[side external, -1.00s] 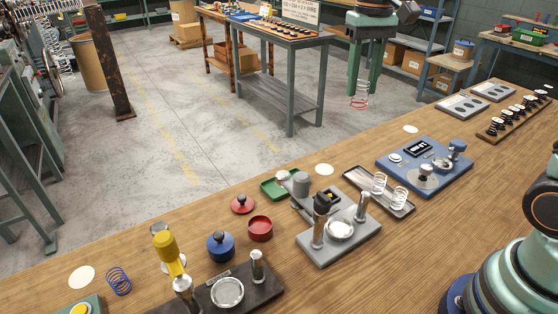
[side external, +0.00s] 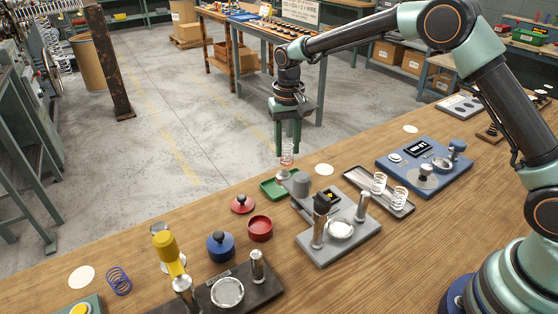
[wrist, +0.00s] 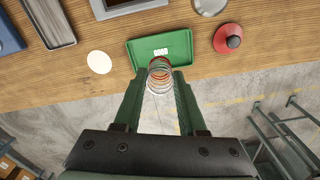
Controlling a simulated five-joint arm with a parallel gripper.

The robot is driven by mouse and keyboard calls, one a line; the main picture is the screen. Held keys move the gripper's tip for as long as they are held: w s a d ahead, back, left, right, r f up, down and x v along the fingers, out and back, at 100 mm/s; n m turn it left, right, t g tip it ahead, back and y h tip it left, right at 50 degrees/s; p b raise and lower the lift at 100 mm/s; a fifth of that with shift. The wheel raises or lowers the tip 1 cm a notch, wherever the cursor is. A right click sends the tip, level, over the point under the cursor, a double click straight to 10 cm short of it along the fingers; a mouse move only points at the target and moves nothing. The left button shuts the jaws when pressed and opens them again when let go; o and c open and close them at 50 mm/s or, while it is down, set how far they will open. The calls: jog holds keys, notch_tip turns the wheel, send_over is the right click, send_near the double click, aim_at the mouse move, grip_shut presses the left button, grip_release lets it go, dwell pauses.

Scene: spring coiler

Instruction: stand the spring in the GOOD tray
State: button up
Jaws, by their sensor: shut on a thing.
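My gripper (side external: 288,140) is shut on a spring (side external: 287,157) with red and silvery coils. The spring hangs roughly upright from the fingertips at the far edge of the bench. The green GOOD tray (side external: 268,187) lies just below and beside it in the side view. In the wrist view the spring (wrist: 160,78) shows between the fingertips of my gripper (wrist: 160,88), overlapping the near edge of the green tray (wrist: 138,48). The tray's white lettering is visible and no spring stands in it. The gap under the spring is hard to judge.
A red knobbed lid (side external: 242,204) and a white disc (side external: 324,170) lie to either side of the tray. A grey fixture (side external: 340,246) with posts stands nearer. A metal tray (side external: 404,208) holds two pale springs.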

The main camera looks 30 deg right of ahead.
aim_at(286, 164)
jog(key=shift+a+f, duration=0.1)
jog(key=shift+f, duration=2.8)
jog(key=shift+f, duration=0.9)
jog(key=o, duration=1.1)
jog(key=shift+c, duration=0.2)
jog(key=o, duration=0.3)
jog(key=shift+r, duration=4.55)
